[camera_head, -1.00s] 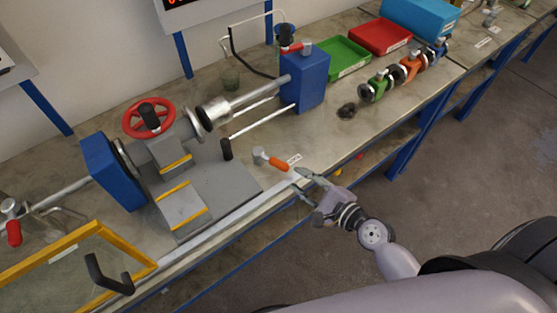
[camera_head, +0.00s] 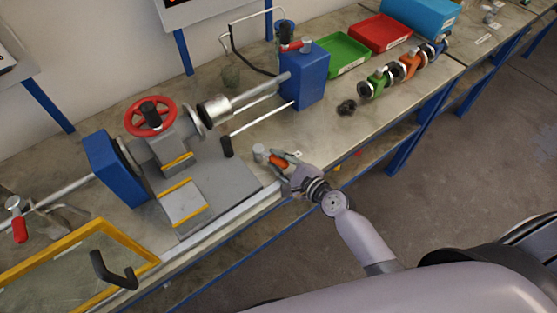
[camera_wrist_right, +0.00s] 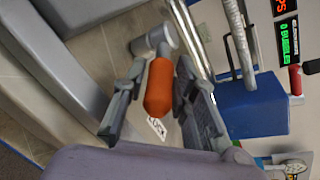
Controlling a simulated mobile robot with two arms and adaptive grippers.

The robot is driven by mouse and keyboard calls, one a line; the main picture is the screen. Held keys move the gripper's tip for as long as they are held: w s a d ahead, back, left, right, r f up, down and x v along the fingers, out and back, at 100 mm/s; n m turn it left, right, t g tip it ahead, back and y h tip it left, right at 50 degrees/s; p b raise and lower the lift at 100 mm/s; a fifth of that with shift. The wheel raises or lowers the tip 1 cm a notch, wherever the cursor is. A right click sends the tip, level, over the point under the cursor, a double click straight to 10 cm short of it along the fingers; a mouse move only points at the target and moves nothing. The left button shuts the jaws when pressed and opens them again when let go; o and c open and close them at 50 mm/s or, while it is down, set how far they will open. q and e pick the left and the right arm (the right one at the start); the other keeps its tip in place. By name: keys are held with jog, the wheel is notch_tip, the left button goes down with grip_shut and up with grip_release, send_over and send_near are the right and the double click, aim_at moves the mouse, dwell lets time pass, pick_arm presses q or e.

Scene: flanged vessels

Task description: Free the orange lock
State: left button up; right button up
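The orange lock is a lever with an orange handle (camera_head: 278,160) and a grey metal pivot (camera_head: 260,152), on the bench near its front edge beside the grey fixture plate. In the right wrist view the orange handle (camera_wrist_right: 159,87) points toward my palm, and its grey pivot (camera_wrist_right: 153,40) is beyond it. My right gripper (camera_head: 282,167) is open with its fingers on either side of the handle. In the wrist view the right gripper (camera_wrist_right: 163,105) shows a gap to the handle at left; contact at right is unclear. My left gripper is not in view.
The fixture holds a flanged vessel with a red handwheel (camera_head: 150,116) between two blue blocks (camera_head: 303,78). A black-tipped rod (camera_head: 227,146) stands close left of the lock. A yellow-framed panel (camera_head: 75,270) is at front left. Green (camera_head: 343,56) and red trays (camera_head: 380,37) are farther back.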

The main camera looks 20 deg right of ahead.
grip_shut()
dwell(0.5)
